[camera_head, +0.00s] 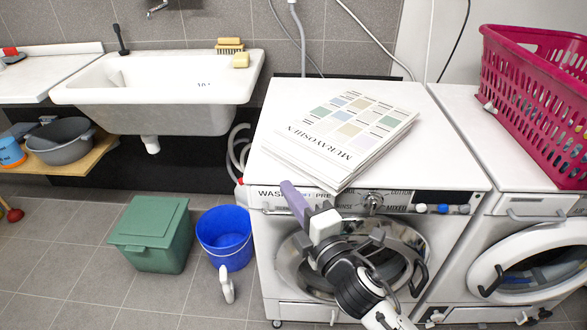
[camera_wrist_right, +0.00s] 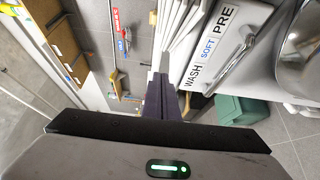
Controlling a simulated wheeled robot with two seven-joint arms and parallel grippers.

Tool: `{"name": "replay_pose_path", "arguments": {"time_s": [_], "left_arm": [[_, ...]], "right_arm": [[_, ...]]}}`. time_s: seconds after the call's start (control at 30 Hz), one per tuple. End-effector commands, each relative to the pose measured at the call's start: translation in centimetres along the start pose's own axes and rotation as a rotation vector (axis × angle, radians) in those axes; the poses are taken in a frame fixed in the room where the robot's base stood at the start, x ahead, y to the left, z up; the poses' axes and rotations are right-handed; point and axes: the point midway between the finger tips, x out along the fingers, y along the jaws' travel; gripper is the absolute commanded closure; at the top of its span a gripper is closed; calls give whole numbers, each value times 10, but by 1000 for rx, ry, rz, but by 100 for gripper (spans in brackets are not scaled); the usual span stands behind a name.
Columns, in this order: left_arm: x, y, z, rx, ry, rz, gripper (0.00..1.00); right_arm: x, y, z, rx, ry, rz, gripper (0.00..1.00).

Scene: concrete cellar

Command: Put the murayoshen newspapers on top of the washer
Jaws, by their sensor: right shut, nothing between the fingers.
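The Murayoshen newspapers (camera_head: 342,128) lie as a flat, slightly fanned stack on top of the washer (camera_head: 440,155), angled, with their front corner near the washer's front edge. The title faces up. In the right wrist view, pale sheet edges (camera_wrist_right: 182,28) show just beyond the fingers. My right gripper (camera_head: 290,190) has purple fingers, shut and empty, at the washer's front edge, left of the papers' front corner. The shut fingers also show in the wrist view (camera_wrist_right: 161,90). I cannot tell whether they touch the washer. My left gripper is not in view.
A pink basket (camera_head: 535,100) stands on the neighbouring machine (camera_head: 470,105) at right, whose round door is open. A sink (camera_head: 160,95) is at left. A green bin (camera_head: 152,235) and blue bucket (camera_head: 225,240) stand on the floor. The washer top has free room around the papers.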

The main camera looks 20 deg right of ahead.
Motion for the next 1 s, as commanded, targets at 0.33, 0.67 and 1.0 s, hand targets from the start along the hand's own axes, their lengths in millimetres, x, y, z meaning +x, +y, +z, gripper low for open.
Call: {"name": "replay_pose_path", "arguments": {"time_s": [0.33,0.67,1.0], "left_arm": [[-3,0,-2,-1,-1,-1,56],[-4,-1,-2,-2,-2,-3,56],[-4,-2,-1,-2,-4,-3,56]], "right_arm": [[60,1,15,-2,-2,-2,100],[66,-1,39,3,-1,-2,100],[66,0,43,2,-1,-2,100]]}}
